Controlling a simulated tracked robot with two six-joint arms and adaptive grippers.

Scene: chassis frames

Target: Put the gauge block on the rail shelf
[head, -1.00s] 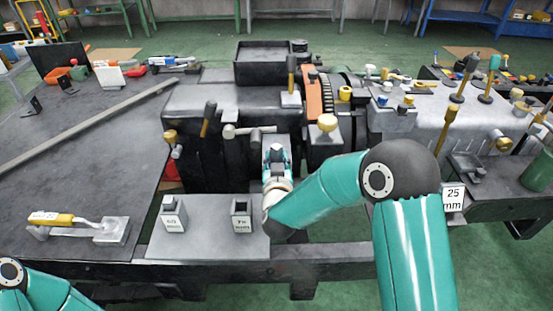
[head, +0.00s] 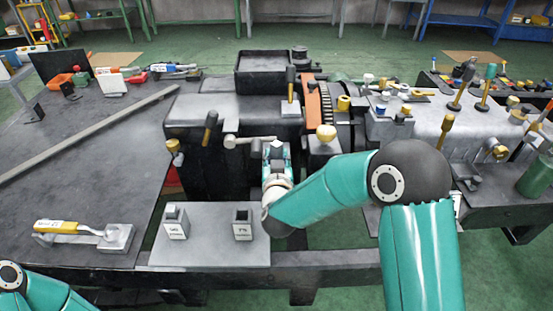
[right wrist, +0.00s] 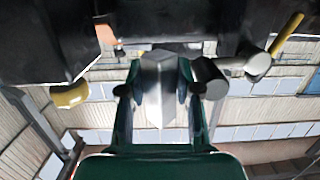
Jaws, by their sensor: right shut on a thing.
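My right gripper (head: 276,150) is at the middle of the head view, in front of the dark machine body and close to a lever. In the right wrist view my right gripper (right wrist: 160,88) is shut on a pale grey gauge block (right wrist: 156,75); the head view mostly hides the block. A flat grey plate (head: 205,254) on the front rail, which looks like the rail shelf, lies below and left of the gripper. My left gripper is out of view.
A grey lever with a round end (head: 238,141) is beside the right gripper; it also shows close by in the right wrist view (right wrist: 215,75). A yellow-handled tool (head: 60,226) lies on the left table. The plate is bare between and in front of its blocks.

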